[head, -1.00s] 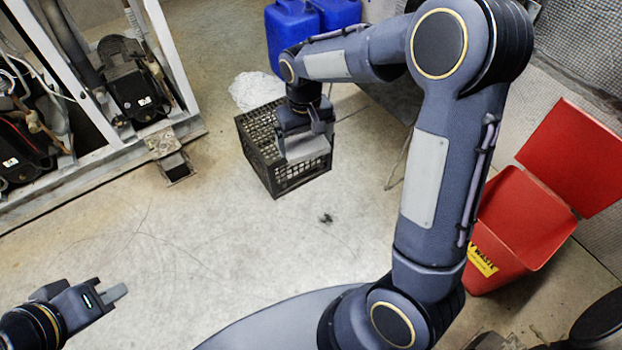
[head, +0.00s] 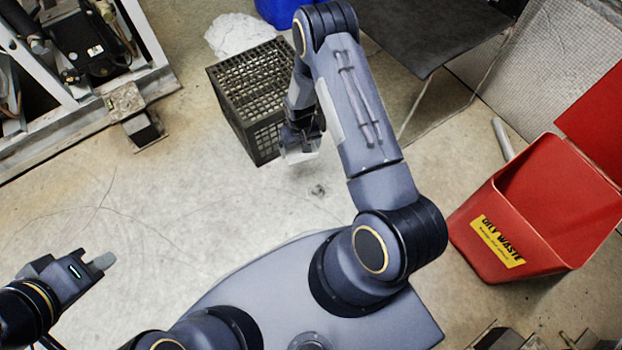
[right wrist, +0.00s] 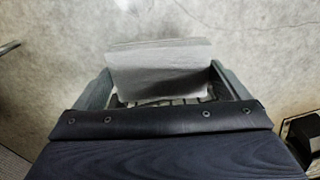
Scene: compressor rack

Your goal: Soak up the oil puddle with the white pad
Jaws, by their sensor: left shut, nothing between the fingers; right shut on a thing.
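My right gripper (head: 299,146) is shut on the white pad (head: 301,155), held beside the front right side of the black crate. The pad also shows in the right wrist view (right wrist: 160,68), pale grey and flat between the fingers, with bare floor beyond it. My left gripper (head: 102,262) is shut and empty over the floor at the lower left. A small dark spot (head: 318,190) lies on the concrete just below the pad in the head view; I cannot tell whether it is oil. No larger puddle stands out.
The black crate (head: 232,100) stands on the floor, with a white crumpled heap (head: 238,35) behind it. A red oily-waste bin (head: 510,235) stands open at the right. A dark-topped table (head: 425,35) is at the back. Metal rack framing (head: 75,118) is upper left. Floor at centre left is clear.

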